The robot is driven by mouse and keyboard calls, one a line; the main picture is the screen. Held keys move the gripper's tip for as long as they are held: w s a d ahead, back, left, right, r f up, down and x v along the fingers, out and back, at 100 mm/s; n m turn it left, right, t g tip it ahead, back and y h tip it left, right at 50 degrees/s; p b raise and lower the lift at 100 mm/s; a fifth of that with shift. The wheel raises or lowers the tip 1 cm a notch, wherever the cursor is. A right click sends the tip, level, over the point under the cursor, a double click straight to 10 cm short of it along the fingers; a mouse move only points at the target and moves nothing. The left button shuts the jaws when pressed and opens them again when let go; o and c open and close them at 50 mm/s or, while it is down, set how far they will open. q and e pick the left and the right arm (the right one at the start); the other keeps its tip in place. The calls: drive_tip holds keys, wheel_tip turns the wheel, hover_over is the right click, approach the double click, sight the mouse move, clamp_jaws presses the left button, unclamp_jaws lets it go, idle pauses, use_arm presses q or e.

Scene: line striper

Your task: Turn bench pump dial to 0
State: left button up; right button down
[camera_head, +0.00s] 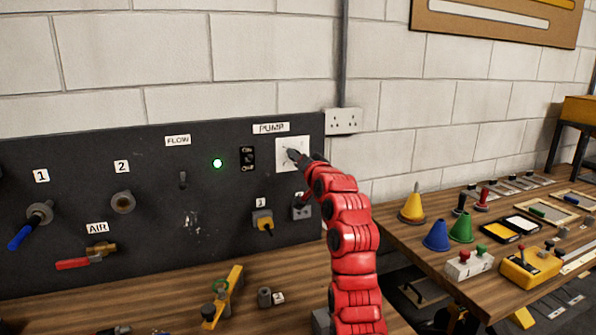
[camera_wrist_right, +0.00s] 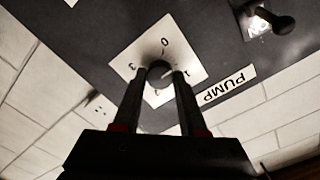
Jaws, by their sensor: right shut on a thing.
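The pump dial is a small dark knob (camera_wrist_right: 158,68) on a white square plate (camera_head: 284,144) under the PUMP label (camera_head: 270,128), on the dark wall panel. My right gripper (camera_wrist_right: 158,78) is shut on the knob, one finger on each side. In the head view, my right gripper (camera_head: 297,157) reaches the plate from the right. I cannot tell where the knob points. My left gripper is not in view.
An ON/OFF switch (camera_head: 247,158) and a lit green lamp (camera_head: 217,163) are left of the plate. A yellow-and-grey fitting (camera_head: 263,221) is below. A socket box (camera_head: 342,121) is at the upper right. A side bench (camera_head: 420,235) holds cones and boxes.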

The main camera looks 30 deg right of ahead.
drive_tip(key=shift+f+n+b, duration=0.1)
drive_tip(key=shift+n+b, duration=2.55)
drive_tip(key=shift+n, duration=1.55)
drive_tip(key=shift+c, duration=2.2)
unclamp_jaws()
drive_tip(key=shift+s, duration=0.1)
